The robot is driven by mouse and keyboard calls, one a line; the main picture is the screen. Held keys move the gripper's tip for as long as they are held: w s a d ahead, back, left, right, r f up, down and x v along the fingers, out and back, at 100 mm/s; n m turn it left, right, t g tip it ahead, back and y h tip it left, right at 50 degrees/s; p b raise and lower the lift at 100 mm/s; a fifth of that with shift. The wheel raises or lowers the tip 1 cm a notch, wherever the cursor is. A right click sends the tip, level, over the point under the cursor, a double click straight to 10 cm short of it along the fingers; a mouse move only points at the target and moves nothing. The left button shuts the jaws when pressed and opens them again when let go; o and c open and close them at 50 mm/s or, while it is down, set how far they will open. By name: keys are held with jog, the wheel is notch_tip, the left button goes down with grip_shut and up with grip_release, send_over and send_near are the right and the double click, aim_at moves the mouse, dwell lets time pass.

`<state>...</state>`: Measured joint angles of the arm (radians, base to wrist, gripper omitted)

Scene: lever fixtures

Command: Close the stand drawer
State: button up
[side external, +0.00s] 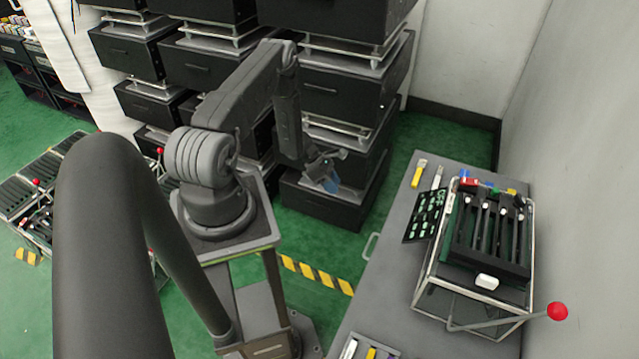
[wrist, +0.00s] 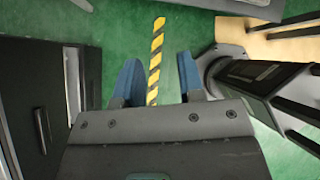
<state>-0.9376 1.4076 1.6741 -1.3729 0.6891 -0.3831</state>
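My gripper (side external: 330,180) hangs in the air in front of the black drawer boxes and left of the grey bench. In the wrist view its two blue fingers (wrist: 160,85) are apart with nothing between them. The grey bench (side external: 391,232) has a silver loop handle (side external: 370,247) at its left edge. A dark panel (wrist: 25,100) with a bar handle fills the left of the wrist view. I cannot tell which of these is the stand drawer or how far it is open. The gripper touches nothing that I can see.
On the bench, a wire-framed slider unit (side external: 490,235) carries a red-knobbed lever (side external: 557,311). Stacked black drawer boxes (side external: 325,205) stand behind. A yellow-black floor strip (side external: 315,273) crosses the clear green floor (side external: 330,248) between my base and the bench.

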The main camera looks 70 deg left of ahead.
jog(key=s+m, duration=0.1)
jog(key=s+a+m, duration=0.1)
jog(key=s+a+m+h, duration=0.1)
jog(key=shift+s+a+f+m+t, duration=0.1)
jog(key=shift+s+f+m+t, duration=0.2)
jog(key=shift+s+f, duration=0.05)
jog(key=w+d+r+m+g, duration=0.1)
jog(key=w+d+r+m, duration=0.25)
jog(key=r, duration=0.45)
jog(key=w+d+r+m+g, duration=0.1)
jog(key=w+d+r+m, duration=0.2)
jog(key=r, duration=0.6)
jog(key=w+d+r+m+g, duration=0.15)
jog(key=w+r+m, duration=0.25)
jog(key=r, duration=0.4)
jog(key=s+d+r+m+y, duration=0.15)
jog(key=d+r+m, duration=0.45)
jog(key=d+r, duration=0.65)
jog(key=s+d+r+m+t+y, duration=0.1)
jog(key=s+d+r+m+y, duration=0.1)
jog(key=s+d+r+m, duration=0.3)
jog(key=s+d+r+m+t+y, duration=0.1)
jog(key=s+d+r+m+y, duration=0.2)
jog(key=s, duration=1)
jog(key=d+r+m, duration=0.2)
jog(key=d+r, duration=0.2)
jog(key=r, duration=0.1)
jog(key=shift+t, duration=0.35)
